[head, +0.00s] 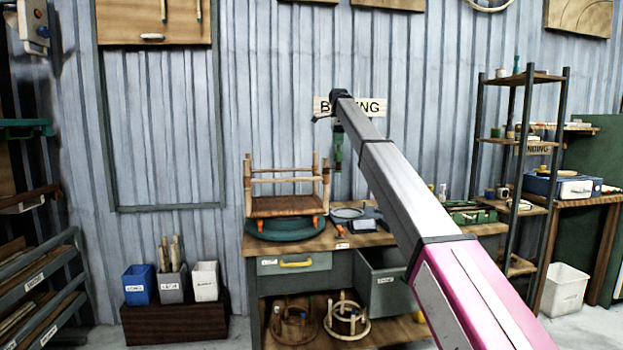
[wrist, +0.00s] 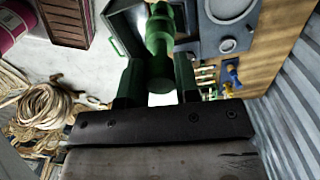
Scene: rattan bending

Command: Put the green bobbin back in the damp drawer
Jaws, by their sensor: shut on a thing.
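The green bobbin (wrist: 158,35) is held between the two dark green fingers of my gripper (wrist: 158,72) in the wrist view. In the head view my gripper (head: 338,158) points down, raised above the workbench; the bobbin is too small there to tell from the fingers. A grey drawer (head: 395,283) with a small label stands pulled out at the right of the bench front. The label is too small to read. In the wrist view an open drawer (wrist: 122,22) shows beyond the bobbin, partly hidden by it. The bobbin is apart from the drawer.
The workbench (head: 375,240) carries a small rattan stool frame (head: 287,205) on a green turntable, a grey round-topped device and a green tray (head: 470,213). A second drawer (head: 293,264) with a yellow handle is closed. A shelf rack (head: 520,140) stands right; labelled bins (head: 140,284) stand left.

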